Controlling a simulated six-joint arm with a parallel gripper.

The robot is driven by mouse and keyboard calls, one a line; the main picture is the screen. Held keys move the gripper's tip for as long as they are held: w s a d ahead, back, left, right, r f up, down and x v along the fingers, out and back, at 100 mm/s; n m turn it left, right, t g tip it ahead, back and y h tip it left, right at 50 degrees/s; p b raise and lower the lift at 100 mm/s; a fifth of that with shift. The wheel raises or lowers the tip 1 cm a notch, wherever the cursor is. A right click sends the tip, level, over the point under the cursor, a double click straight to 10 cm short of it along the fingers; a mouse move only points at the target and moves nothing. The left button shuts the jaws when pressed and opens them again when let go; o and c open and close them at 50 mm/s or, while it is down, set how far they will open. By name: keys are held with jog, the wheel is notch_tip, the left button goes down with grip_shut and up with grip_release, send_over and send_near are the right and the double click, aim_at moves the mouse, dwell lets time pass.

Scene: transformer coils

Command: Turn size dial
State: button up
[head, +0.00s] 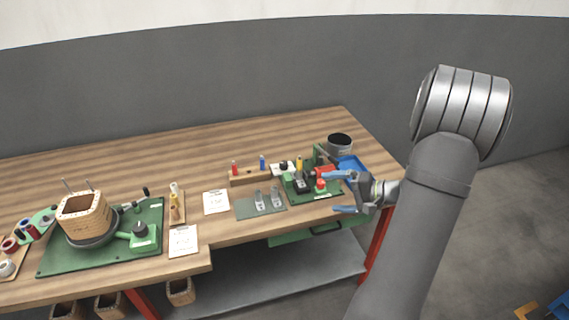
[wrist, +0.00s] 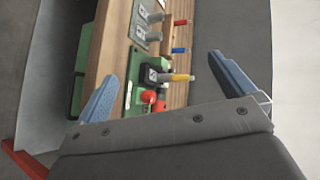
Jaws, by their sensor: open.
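My gripper (head: 338,192) is open and empty, its two blue fingers spread near the right end of the bench. The green tool plate (head: 329,195) lies just left of the fingers. I cannot tell which part is the size dial; no dial marks are readable.
A wooden rack (head: 249,178) with red and blue tools stands to the left. A grey-green mat (head: 252,209) holds two metal pieces. A coil former (head: 84,214) stands far left.

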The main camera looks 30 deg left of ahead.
jog(key=shift+a, duration=0.1)
jog(key=c, duration=0.4)
jog(key=a+n+h, duration=0.1)
jog(key=w+a+n+g+h, duration=0.1)
jog(key=a, duration=0.1)
jog(key=a+n+h, duration=0.1)
jog(key=shift+w+a+f+n+h, duration=0.2)
jog(key=shift+a+f+n+h, duration=0.1)
jog(key=shift+h, duration=0.1)
jog(key=c, duration=0.6)
jog(key=n+t+h, duration=0.5)
jog(key=n+h, duration=0.1)
jog(key=n, duration=0.1)
send_near(284, 163)
jog(key=x, duration=0.9)
jog(key=c, duration=1)
